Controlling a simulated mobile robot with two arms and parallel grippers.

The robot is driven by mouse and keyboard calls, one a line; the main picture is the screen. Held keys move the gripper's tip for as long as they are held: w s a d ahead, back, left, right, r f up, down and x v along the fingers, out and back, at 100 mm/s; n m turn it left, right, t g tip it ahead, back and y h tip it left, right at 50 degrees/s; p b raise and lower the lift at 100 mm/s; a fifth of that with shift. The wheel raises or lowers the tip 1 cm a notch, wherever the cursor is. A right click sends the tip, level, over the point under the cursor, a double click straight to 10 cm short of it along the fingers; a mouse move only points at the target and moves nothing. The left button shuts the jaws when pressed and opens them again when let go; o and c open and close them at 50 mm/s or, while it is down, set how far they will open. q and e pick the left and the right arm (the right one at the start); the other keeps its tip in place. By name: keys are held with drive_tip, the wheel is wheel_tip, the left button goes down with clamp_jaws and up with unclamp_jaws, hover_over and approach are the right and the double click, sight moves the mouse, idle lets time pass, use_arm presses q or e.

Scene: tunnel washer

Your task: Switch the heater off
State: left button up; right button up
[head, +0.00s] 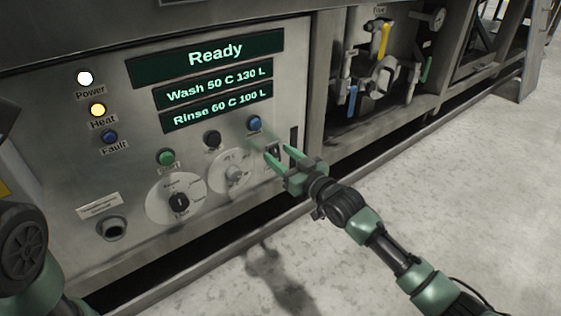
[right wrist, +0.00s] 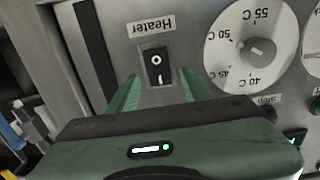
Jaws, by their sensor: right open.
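The heater switch (right wrist: 156,67) is a small black rocker marked O and I under an upside-down "Heater" label (right wrist: 151,26) in the right wrist view. Which side is pressed in, I cannot tell. In the head view the yellow Heat lamp (head: 97,110) on the panel is lit. My right gripper (head: 278,152) is open and empty at the panel's lower right, facing the switch. In the right wrist view its two green fingers (right wrist: 157,88) flank the switch from below. Whether they touch the panel is unclear. My left gripper does not show.
The display (head: 206,54) reads Ready. Close by are a temperature dial (right wrist: 258,48), a blue button (head: 254,122), a black button (head: 212,138) and a green button (head: 166,156). Pipes and valves (head: 375,72) fill the bay to the right. The floor (head: 430,170) in front is clear.

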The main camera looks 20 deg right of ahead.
drive_tip(key=shift+w+a, duration=0.1)
drive_tip(key=shift+w, duration=0.05)
clamp_jaws()
drive_tip(key=shift+f+t+b, duration=0.3)
drive_tip(key=shift+f+b, duration=0.05)
drive_tip(key=shift+b, duration=0.05)
drive_tip(key=t+b, duration=0.1)
drive_tip(key=b, duration=0.1)
drive_tip(key=f+t+y+b, duration=0.1)
drive_tip(key=t+b, duration=0.1)
drive_tip(key=shift+r+t+y+b, duration=0.15)
drive_tip(key=shift+t+y+b, duration=0.15)
drive_tip(key=shift+t+b, duration=0.15)
drive_tip(key=shift+s+r, duration=0.1)
drive_tip(key=shift+s, duration=0.1)
unclamp_jaws()
